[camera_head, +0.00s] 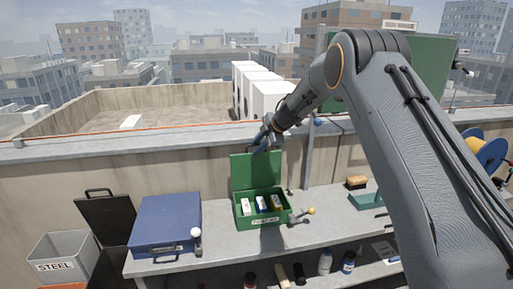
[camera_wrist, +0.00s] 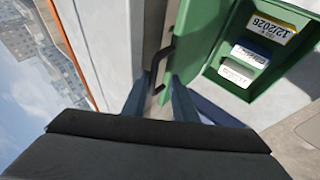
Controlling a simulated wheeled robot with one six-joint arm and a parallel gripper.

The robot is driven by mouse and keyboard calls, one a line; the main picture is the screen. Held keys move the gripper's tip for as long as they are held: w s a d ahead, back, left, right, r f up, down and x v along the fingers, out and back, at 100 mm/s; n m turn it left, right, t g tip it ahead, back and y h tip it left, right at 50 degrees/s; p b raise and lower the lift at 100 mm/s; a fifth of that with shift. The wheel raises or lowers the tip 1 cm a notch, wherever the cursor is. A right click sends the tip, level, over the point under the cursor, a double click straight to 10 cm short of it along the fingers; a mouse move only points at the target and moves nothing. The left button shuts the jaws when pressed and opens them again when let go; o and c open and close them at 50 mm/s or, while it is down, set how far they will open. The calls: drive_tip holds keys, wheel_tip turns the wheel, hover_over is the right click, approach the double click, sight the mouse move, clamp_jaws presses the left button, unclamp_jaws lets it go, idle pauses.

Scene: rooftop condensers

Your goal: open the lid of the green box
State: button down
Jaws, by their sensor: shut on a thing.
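The green box (camera_head: 263,223) stands on the grey bench in the head view, with its lid (camera_head: 243,172) raised about upright at the back. Small white, blue and yellow packs show inside it. My gripper (camera_head: 263,143) is at the top edge of the lid. In the wrist view my gripper (camera_wrist: 160,100) has its fingers on either side of a dark handle (camera_wrist: 160,62) and is shut on it. The inside of the green box also shows there (camera_wrist: 262,88) at upper right, with labelled packs. The handle's lower end is partly hidden by the fingers.
A closed blue case (camera_head: 167,222) stands left of the box, with a white-knobbed lever in front. A brush (camera_head: 356,182) and green tray (camera_head: 366,201) lie farther right. A concrete parapet (camera_head: 200,150) runs behind the bench.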

drive_tip(key=shift+w+f+g, duration=0.25)
drive_tip(key=shift+f+g, duration=0.05)
drive_tip(key=shift+w+a+f, duration=0.1)
drive_tip(key=shift+w+f, duration=0.05)
drive_tip(key=shift+w, duration=0.05)
drive_tip(key=shift+s+f, duration=0.1)
drive_tip(key=c, duration=1.9)
unclamp_jaws()
drive_tip(key=shift+a, duration=0.1)
drive_tip(key=shift+o, duration=0.2)
drive_tip(key=b+v, duration=0.3)
drive_tip(key=v, duration=0.5)
drive_tip(key=shift+w+r, duration=0.25)
drive_tip(key=shift+r, duration=0.25)
